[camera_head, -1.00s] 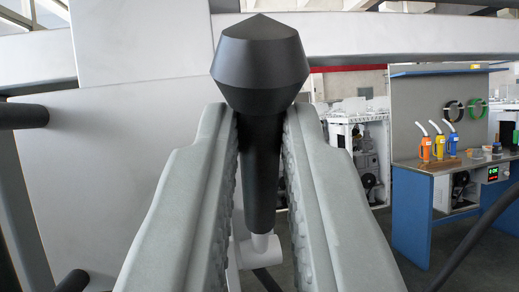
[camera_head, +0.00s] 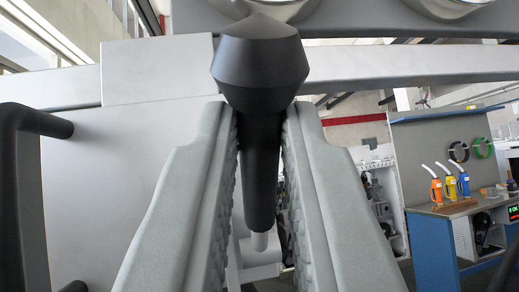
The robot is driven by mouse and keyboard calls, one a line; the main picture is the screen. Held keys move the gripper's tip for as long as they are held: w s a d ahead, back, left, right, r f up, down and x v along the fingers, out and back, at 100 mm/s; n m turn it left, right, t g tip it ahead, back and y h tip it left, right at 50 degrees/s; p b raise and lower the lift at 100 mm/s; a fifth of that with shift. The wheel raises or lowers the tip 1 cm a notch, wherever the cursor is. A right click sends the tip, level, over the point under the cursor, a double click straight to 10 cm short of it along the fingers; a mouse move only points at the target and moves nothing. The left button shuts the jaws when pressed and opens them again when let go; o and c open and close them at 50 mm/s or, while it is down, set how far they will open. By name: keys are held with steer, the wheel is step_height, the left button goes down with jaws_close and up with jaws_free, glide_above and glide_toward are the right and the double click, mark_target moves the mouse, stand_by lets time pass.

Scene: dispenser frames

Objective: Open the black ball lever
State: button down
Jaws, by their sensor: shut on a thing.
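The black ball lever (camera_head: 260,62) stands upright in the middle of the head camera view. It has a faceted black knob on top and a black tapered shaft. My gripper (camera_head: 262,125) is shut on the shaft just below the knob, with one grey ridged finger on each side. The lower end of the shaft meets a light grey rod and pivot (camera_head: 262,250), partly hidden between the fingers.
A large pale panel (camera_head: 110,180) stands behind and to the left. A dark bar handle (camera_head: 30,160) is at the left edge. At the right, farther off, is a blue workbench (camera_head: 432,245) with coloured bottles (camera_head: 450,183). Pale beams cross above.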

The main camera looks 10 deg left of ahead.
steer(key=c, duration=1.4)
jaws_free()
steer(key=shift+s+d+r, duration=0.1)
steer(key=shift+s, duration=0.15)
steer(key=v, duration=1.7)
steer(key=shift+s, duration=0.15)
steer(key=s+d+f+n+g+h, duration=0.1)
steer(key=s+d+f+g+h, duration=0.2)
steer(key=s+d+g, duration=0.4)
steer(key=shift+s+d+f+g, duration=0.4)
steer(key=shift+f+g, duration=0.45)
steer(key=shift+g, duration=0.35)
